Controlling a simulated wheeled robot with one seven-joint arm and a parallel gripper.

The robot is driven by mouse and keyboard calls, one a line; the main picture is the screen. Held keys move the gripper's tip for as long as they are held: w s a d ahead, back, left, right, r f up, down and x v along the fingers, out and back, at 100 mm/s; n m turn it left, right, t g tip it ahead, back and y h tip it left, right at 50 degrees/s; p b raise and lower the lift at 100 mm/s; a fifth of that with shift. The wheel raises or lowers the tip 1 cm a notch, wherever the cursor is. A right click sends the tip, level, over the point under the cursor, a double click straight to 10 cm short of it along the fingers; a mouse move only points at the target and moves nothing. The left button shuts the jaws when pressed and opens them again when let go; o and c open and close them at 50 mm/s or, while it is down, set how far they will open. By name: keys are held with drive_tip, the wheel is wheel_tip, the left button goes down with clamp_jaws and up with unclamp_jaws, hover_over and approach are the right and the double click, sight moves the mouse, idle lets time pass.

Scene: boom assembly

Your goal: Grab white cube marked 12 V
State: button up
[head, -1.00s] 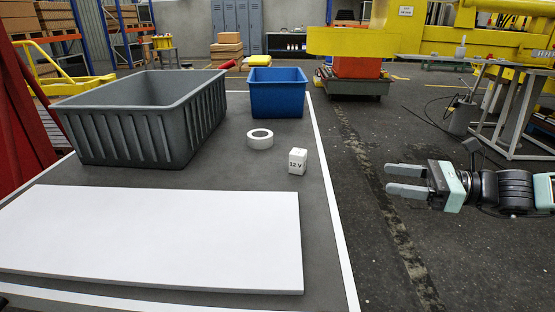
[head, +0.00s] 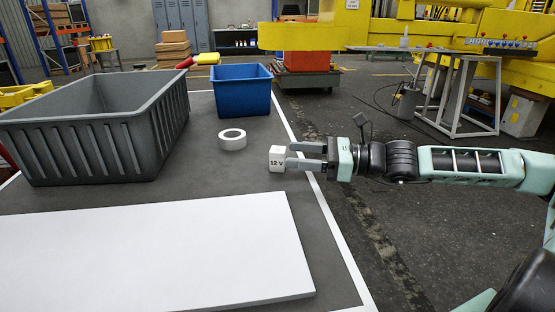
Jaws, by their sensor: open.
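The white cube marked 12 V (head: 277,160) stands on the grey table near its right edge, with its label facing me. My gripper (head: 298,155) reaches in from the right, level, with its two grey fingers apart and pointing left at the cube. The fingertips are at the cube's right side in the picture and overlap its right edge. I cannot tell whether they touch it or how far they reach around it.
A roll of white tape (head: 232,139) lies left of the cube. A blue bin (head: 243,92) and a large grey bin (head: 95,140) stand behind and to the left. A white board (head: 150,262) lies in front. Bare table (head: 215,170) lies between them.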

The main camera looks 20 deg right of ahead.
sight(271, 149)
drive_tip(key=shift+r+x, duration=0.15)
drive_tip(key=shift+x, duration=1.5)
drive_tip(key=shift+r+x, duration=0.2)
drive_tip(key=shift+x, duration=1.45)
drive_tip(key=shift+w, duration=0.1)
drive_tip(key=c, duration=1.1)
